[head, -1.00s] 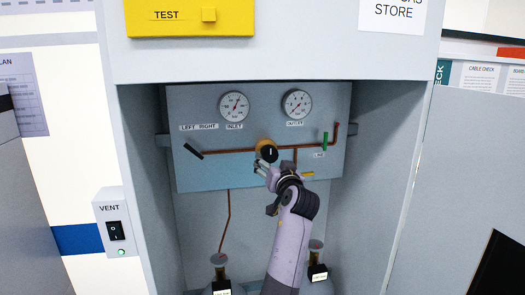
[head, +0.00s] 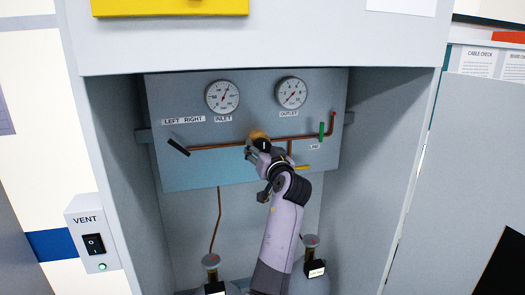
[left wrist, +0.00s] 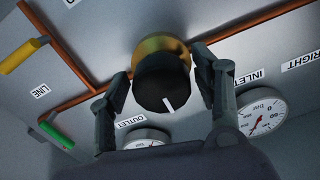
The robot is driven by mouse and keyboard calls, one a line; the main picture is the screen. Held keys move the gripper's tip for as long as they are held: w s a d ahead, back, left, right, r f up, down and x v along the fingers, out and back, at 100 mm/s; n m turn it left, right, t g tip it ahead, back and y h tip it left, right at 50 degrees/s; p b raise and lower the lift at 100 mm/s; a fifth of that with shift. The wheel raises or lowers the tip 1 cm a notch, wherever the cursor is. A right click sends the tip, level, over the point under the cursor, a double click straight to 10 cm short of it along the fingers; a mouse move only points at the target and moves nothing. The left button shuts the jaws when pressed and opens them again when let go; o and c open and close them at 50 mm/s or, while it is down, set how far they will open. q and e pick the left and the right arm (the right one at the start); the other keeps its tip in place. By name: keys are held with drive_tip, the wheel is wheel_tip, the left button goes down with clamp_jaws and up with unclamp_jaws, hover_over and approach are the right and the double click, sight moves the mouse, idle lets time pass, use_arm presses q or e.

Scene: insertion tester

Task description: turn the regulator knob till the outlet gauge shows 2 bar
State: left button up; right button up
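The regulator knob (head: 263,146) is a black cap with a white mark, on a brass body at the panel's middle. In the left wrist view the knob (left wrist: 158,88) sits between the two fingers of my left gripper (left wrist: 162,75). The fingers are spread on either side, with a thin gap on the right; contact on the left is unclear. In the head view my left gripper (head: 262,158) is at the knob. The outlet gauge (head: 291,92) has a red needle that seems to point lower left; its figures are too small to read. My right gripper is not in view.
The inlet gauge (head: 222,97) is left of the outlet gauge. A black lever (head: 178,147), a green handle (head: 321,131) and a yellow handle (left wrist: 22,55) sit on the copper piping. Cabinet walls enclose both sides; cylinders (head: 211,270) stand below.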

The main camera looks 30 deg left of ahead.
use_arm(q)
drive_tip(key=shift+a, duration=0.15)
drive_tip(key=shift+c, duration=1.2)
drive_tip(key=c, duration=0.4)
drive_tip(key=shift+c, duration=1.1)
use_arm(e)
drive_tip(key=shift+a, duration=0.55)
